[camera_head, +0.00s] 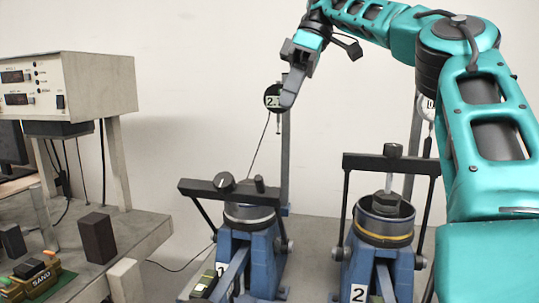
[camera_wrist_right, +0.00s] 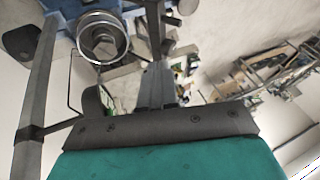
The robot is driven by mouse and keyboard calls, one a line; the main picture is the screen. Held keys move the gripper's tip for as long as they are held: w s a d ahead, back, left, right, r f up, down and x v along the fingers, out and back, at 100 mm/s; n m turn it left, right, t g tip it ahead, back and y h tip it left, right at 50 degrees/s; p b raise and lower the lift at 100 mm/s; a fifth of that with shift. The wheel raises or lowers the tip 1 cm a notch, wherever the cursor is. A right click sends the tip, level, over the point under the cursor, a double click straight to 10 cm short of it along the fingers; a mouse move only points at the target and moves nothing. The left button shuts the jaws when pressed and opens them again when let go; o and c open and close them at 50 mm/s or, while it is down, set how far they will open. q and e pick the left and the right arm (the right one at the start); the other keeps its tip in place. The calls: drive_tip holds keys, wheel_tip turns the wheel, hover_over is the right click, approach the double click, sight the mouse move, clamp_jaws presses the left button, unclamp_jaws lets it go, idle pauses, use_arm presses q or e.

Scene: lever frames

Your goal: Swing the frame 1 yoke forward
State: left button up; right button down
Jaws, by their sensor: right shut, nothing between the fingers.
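Frame 1 (camera_head: 262,262) is a blue stand with a "1" label at the centre of the head view. Its yoke (camera_head: 205,187) is a black crossbar with side arms, lying across above a round metal cup (camera_head: 248,213). A dark knob and a short peg stand on the bar. My right gripper (camera_head: 288,102) is shut and empty. It is high above the frame 1 yoke, apart from it, in front of or beside a dial gauge. Its grey fingers (camera_wrist_right: 156,85) also show in the right wrist view, with a metal ring beyond them. My left gripper is out of view.
Frame 2 (camera_head: 378,270), with its own black yoke (camera_head: 380,163), stands close on the right. A dial gauge (camera_head: 271,97) hangs by a grey post behind frame 1. A bench (camera_head: 150,232) with a cream instrument box (camera_head: 95,80) and dark blocks is at left.

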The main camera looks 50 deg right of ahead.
drive_tip(key=x, duration=0.4)
drive_tip(key=s+x, duration=0.1)
drive_tip(key=x, duration=0.3)
drive_tip(key=a+b+x, duration=0.1)
drive_tip(key=x, duration=0.3)
drive_tip(key=shift+s+a+r, duration=0.1)
drive_tip(key=shift+s+r, duration=0.05)
drive_tip(key=shift+s+a+f, duration=0.2)
drive_tip(key=shift+a+f, duration=0.05)
drive_tip(key=shift+a, duration=0.2)
